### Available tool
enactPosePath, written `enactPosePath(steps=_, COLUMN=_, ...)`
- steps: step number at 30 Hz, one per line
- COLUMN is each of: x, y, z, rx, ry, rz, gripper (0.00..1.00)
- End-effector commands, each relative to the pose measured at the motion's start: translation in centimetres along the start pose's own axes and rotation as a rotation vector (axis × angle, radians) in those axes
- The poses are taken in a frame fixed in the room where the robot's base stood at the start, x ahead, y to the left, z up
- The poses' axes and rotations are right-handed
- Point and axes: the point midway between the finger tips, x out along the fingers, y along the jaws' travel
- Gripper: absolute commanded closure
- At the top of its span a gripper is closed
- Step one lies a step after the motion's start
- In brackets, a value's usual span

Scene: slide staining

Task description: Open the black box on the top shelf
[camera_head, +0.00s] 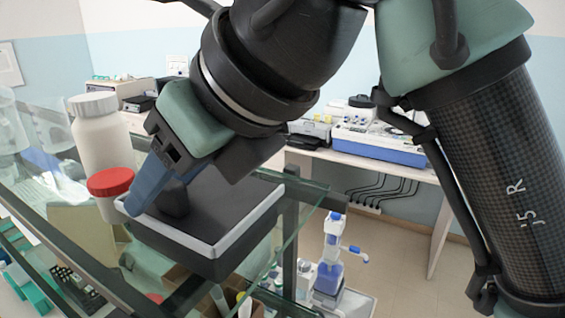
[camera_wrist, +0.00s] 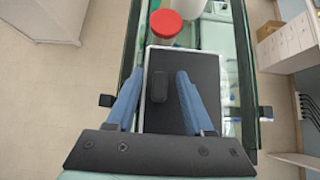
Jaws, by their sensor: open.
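The black box (camera_head: 247,232) stands on the glass top shelf, with a light rim around its dark top face. Its lid looks closed. A small black block-like handle (camera_wrist: 158,87) rises from the top face; it also shows in the head view (camera_head: 173,200), partly behind a finger. My gripper (camera_wrist: 158,75) is open above the box. Its blue fingers lie one on each side of the handle, with a gap on both sides in the wrist view. In the head view one finger shows clearly near the left rim; the other is mostly hidden.
A red-capped jar (camera_head: 110,190) stands right beside the box, with a taller white bottle (camera_head: 100,135) behind it. Clear glassware is at the far left. The shelf's glass edge and dark frame (camera_head: 291,220) run close to the box's right side. A bench with instruments (camera_head: 380,140) stands behind.

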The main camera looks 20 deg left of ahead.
Motion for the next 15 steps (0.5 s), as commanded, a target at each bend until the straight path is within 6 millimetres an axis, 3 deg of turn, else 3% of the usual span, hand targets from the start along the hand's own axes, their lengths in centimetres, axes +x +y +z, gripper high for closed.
enactPosePath(steps=2, x=0.00, y=0.01, z=-0.01, rx=0.000, ry=0.000, rz=0.000, gripper=0.49)
enactPosePath(steps=10, x=-0.03, y=0.01, z=-0.01, rx=0.000, ry=0.000, rz=0.001, gripper=0.98)
enactPosePath(steps=15, x=-0.04, y=0.02, z=0.00, rx=-0.001, ry=0.001, rz=0.001, gripper=1.00)
